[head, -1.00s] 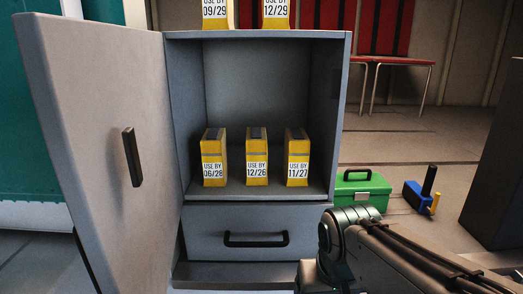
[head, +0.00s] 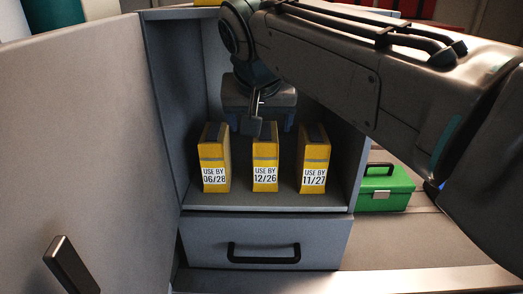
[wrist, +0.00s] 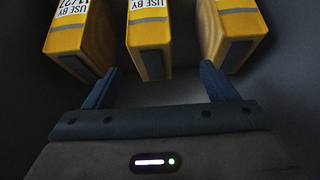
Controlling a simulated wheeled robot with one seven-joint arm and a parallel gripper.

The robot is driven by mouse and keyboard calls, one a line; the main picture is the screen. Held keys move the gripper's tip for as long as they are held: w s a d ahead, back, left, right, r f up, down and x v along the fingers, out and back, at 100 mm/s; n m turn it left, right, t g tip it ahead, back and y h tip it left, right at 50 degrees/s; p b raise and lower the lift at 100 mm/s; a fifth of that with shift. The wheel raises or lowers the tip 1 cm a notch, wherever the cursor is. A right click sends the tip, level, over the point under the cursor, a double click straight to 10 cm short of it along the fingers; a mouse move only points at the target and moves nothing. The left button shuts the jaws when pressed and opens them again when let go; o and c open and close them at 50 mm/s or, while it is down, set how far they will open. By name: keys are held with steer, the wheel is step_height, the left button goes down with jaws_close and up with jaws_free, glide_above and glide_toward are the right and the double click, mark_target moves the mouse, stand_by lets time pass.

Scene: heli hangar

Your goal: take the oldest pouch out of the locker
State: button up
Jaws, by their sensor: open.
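Three yellow pouches stand upright in a row on the locker floor: the left pouch (head: 214,158) reads USE BY 06/28, the middle pouch (head: 265,160) 12/26, the right pouch (head: 313,160) 11/27. The middle one bears the earliest date. The grey locker (head: 188,120) is open, its door (head: 75,120) swung left.
A closed drawer (head: 265,243) with a black handle is below the compartment. The side pouches stand close to the middle one, with narrow gaps between.

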mark_target(261, 137)
steer(key=x, duration=0.3)
steer(key=shift+w+d+f, duration=0.15)
steer(key=shift+w+f, duration=0.1)
steer(key=shift+f, duration=0.05)
steer(key=shift+d+p+x, duration=0.15)
steer(key=shift+p+x, duration=0.15)
steer(key=shift+x, duration=1.05)
steer(key=shift+d+p+x, duration=0.2)
steer(key=shift+p+x, duration=0.1)
steer(key=shift+x, duration=1.05)
steer(key=shift+s, duration=0.15)
steer(key=c, duration=1.5)
steer(key=shift+r, duration=0.15)
